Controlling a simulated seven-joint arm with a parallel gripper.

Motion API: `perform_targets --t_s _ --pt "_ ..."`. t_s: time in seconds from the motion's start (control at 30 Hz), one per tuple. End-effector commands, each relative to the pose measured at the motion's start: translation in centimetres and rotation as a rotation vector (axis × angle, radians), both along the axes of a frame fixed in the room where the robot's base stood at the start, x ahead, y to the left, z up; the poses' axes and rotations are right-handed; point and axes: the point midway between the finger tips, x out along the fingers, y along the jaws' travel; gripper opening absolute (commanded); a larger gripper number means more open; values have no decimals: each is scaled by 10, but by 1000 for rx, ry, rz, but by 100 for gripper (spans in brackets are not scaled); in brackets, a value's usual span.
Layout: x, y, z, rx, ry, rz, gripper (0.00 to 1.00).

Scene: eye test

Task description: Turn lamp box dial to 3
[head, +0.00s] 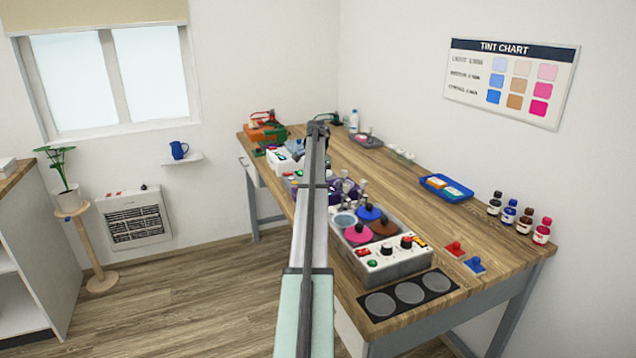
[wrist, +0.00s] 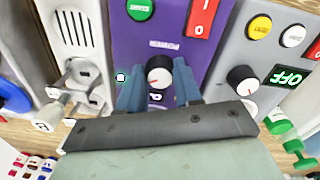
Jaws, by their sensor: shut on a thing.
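In the wrist view a purple box (wrist: 155,28) lies under my gripper (wrist: 158,80), with a label too blurred to read for sure. Its dial (wrist: 159,76) has a light face, a dark rim and a red pointer that points up. My two blue fingers are shut on the dial, one on each side. Marks below the dial are partly hidden by the gripper, so I cannot read its setting. In the head view the purple box (head: 346,190) is partly behind my arm and the gripper is hidden.
In the wrist view a grey slotted box (wrist: 82,25) stands left, and a grey box (wrist: 244,52) with a dial and a display (wrist: 286,76) reading OFF stands right. In the head view a box with coloured pots (head: 395,262) is nearer. The bench's right side (head: 400,190) has free room.

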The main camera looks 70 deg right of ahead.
Motion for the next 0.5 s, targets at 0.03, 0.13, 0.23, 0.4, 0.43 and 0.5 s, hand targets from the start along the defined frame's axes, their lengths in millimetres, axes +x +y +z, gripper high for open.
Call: perform_targets --t_s 0.03,0.13,0.23,0.4,0.43,0.5 --pt "1 -1 1 -3 -1 -24 4" --pt "1 -1 1 -3 -1 -66 4" --pt "1 -2 1 -2 -1 -97 4" --pt "1 -1 1 -2 -1 -125 4" --pt "1 -1 1 -2 -1 -128 4" --pt "1 -2 1 -2 -1 -132 4"
